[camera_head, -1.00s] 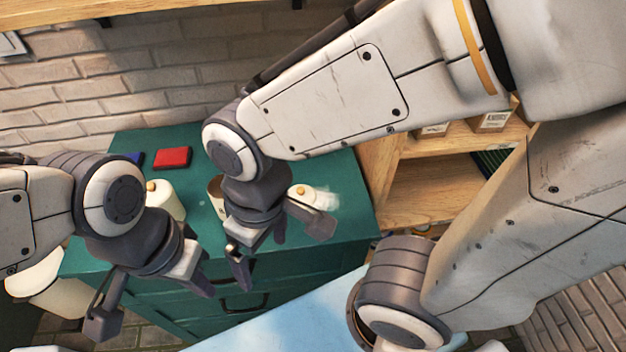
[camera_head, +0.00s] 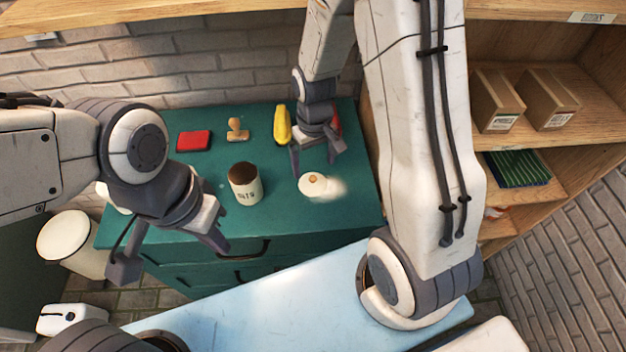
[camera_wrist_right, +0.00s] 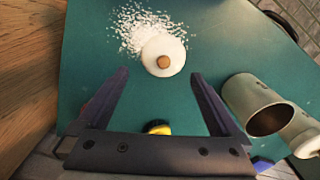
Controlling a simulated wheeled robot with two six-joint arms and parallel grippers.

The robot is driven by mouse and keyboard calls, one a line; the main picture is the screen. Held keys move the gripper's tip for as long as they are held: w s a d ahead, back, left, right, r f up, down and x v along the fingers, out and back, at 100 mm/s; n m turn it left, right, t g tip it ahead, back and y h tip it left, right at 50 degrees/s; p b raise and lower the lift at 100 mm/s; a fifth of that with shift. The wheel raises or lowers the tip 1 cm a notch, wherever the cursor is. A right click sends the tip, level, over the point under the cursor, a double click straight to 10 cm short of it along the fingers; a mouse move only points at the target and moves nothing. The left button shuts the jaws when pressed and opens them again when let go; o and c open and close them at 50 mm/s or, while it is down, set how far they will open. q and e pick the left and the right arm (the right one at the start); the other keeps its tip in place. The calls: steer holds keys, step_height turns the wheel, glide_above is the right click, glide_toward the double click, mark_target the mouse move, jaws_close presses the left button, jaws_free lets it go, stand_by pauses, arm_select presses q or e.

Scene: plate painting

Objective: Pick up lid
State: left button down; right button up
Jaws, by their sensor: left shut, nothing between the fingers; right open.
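The lid (camera_head: 313,184), a round white disc with a tan knob, lies on the green cabinet top beside spilled white grains. In the right wrist view the lid (camera_wrist_right: 163,55) is just beyond the fingertips, centred between them. My right gripper (camera_head: 314,160) is open and empty, pointing down just behind the lid; its spread fingers also show in the wrist view (camera_wrist_right: 160,76). A white canister (camera_head: 247,190) with a dark open top stands left of the lid. My left gripper (camera_head: 220,245) is shut and empty, near the cabinet's front edge.
A yellow object (camera_head: 282,126), a wooden stamp (camera_head: 236,130) and a red block (camera_head: 194,141) stand at the back. A red item (camera_head: 337,122) is partly hidden behind my right gripper. A wooden shelf with boxes (camera_head: 497,100) borders the right. The top around the lid is mostly clear.

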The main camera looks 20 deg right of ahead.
mark_target(313, 178)
steer(key=f, duration=0.3)
steer(key=f+p, duration=0.1)
steer(key=shift+s+a+f, duration=0.15)
steer(key=shift+s+a, duration=0.1)
steer(key=shift+s, duration=0.05)
steer(key=shift+f, duration=0.5)
steer(key=c, duration=1.3)
